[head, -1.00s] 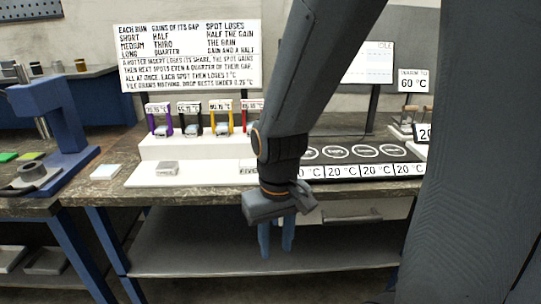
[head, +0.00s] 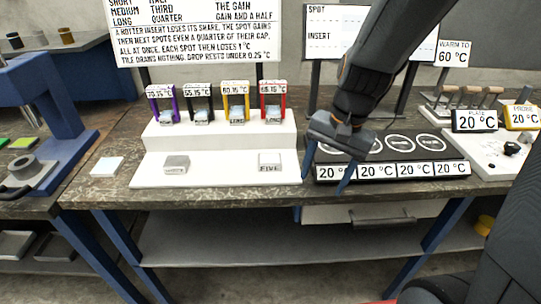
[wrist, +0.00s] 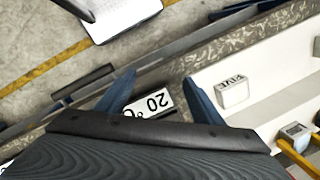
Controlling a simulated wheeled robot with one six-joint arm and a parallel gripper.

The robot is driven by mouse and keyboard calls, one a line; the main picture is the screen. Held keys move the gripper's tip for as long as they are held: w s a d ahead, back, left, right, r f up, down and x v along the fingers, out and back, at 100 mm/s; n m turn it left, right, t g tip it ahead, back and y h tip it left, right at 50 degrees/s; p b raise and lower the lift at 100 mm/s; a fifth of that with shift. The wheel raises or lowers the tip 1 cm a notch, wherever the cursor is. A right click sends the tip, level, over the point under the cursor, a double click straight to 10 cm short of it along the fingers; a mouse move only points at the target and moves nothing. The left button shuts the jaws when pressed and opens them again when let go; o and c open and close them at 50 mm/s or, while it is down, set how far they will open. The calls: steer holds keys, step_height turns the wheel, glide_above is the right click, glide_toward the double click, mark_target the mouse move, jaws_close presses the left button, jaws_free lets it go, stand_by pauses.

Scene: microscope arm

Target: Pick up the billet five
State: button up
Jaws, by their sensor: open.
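The billet five (head: 270,162) is a small pale block with "FIVE" on its front face. It sits near the right end of the low front step of the white stand (head: 218,174). In the wrist view the billet (wrist: 233,93) lies to the right of my fingers, apart from them. My gripper (head: 325,182) is open and empty, to the right of the billet in the head view, in front of the left end of the dark spot plate. Both blue fingers (wrist: 158,95) show in the wrist view, spread apart, with a "20 °C" label between them.
Another pale block (head: 176,164) sits at the left of the same step. Behind it, purple, black, yellow and red holders (head: 236,101) stand on the upper step. The dark spot plate (head: 386,148) is at the right. A white tile (head: 107,166) lies at the left.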

mark_target(270, 158)
steer(key=w+a+r+m+y+p, duration=0.1)
steer(key=w+a+m, duration=0.2)
steer(key=w+a+r+m+y+p, duration=0.1)
steer(key=w+a+r+m, duration=0.1)
steer(key=w+m, duration=0.1)
steer(key=w+a+r+m+y+p, duration=0.1)
steer(key=w+a+m+y, duration=0.1)
steer(key=m, duration=0.3)
steer(key=shift+w+a+r, duration=0.35)
steer(key=shift+w+a, duration=0.45)
steer(key=shift+a, duration=0.05)
steer(key=shift+d+p+x, duration=0.15)
steer(key=shift+p+x, duration=0.3)
steer(key=shift+x, duration=1)
steer(key=shift+d+p+x, duration=0.2)
steer(key=shift+p+x, duration=0.25)
steer(key=shift+x, duration=1.05)
steer(key=shift+f, duration=0.15)
steer(key=shift+c, duration=0.4)
jaws_close()
